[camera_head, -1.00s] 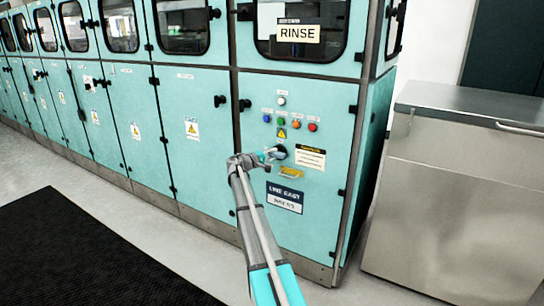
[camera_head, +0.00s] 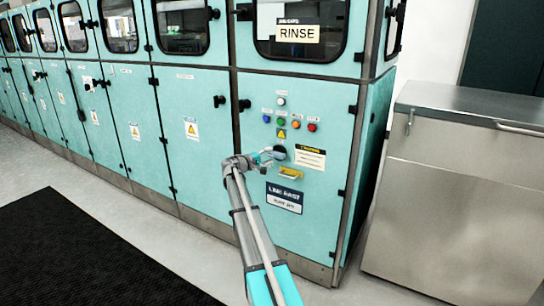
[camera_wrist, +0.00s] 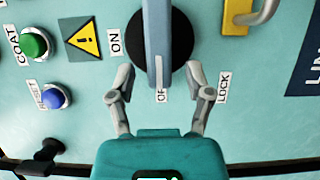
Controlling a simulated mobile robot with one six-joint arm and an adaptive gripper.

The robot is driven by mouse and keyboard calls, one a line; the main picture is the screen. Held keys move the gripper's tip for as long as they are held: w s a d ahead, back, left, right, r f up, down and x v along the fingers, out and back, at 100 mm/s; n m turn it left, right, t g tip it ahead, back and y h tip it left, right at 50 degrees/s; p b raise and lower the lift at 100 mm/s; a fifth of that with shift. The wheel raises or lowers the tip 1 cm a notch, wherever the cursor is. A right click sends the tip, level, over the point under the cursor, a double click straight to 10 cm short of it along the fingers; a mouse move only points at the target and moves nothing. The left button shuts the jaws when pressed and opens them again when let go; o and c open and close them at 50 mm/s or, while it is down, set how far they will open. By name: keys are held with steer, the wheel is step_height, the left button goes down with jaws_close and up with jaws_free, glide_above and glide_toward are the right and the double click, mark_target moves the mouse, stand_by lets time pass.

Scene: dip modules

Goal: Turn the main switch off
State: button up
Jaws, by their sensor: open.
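The main switch is a black round knob with a grey-blue bar handle (camera_wrist: 157,40) in the wrist view. The bar runs up and down in this view, its lower end at the partly covered OFF label (camera_wrist: 161,93). The ON label (camera_wrist: 115,44) is to the left of the knob. My gripper (camera_wrist: 160,72) is open, with one finger on each side of the bar's lower end and visible gaps between. In the head view my gripper (camera_head: 264,157) is just left of the black switch (camera_head: 279,152) on the teal cabinet.
Coloured buttons (camera_head: 281,123) and a yellow warning triangle (camera_head: 282,134) are above the switch. A steel cabinet (camera_head: 460,190) stands at the right. A black mat (camera_head: 70,250) lies on the floor.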

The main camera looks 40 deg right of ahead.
steer(key=a, duration=1)
steer(key=shift+s, duration=0.15)
steer(key=s+a+f+m+y, duration=0.1)
steer(key=s+a+f+y, duration=0.4)
steer(key=s+a+f, duration=0.4)
steer(key=s+a+f+y, duration=0.5)
steer(key=s+a, duration=0.3)
steer(key=a, duration=0.3)
steer(key=s+a+f+y, duration=0.2)
steer(key=s+a+y, duration=0.2)
steer(key=s+a, duration=0.5)
steer(key=s+a+f+y, duration=0.2)
steer(key=s+a+y, duration=0.2)
steer(key=s+a, duration=0.5)
step_height(320, 180, up, 36)
steer(key=w+a+p, duration=0.1)
steer(key=w+p, duration=0.1)
steer(key=p, duration=3.4)
steer(key=shift+w+a+n+p, duration=0.2)
steer(key=shift+w+n+p, duration=0.1)
steer(key=shift+n+p, duration=0.1)
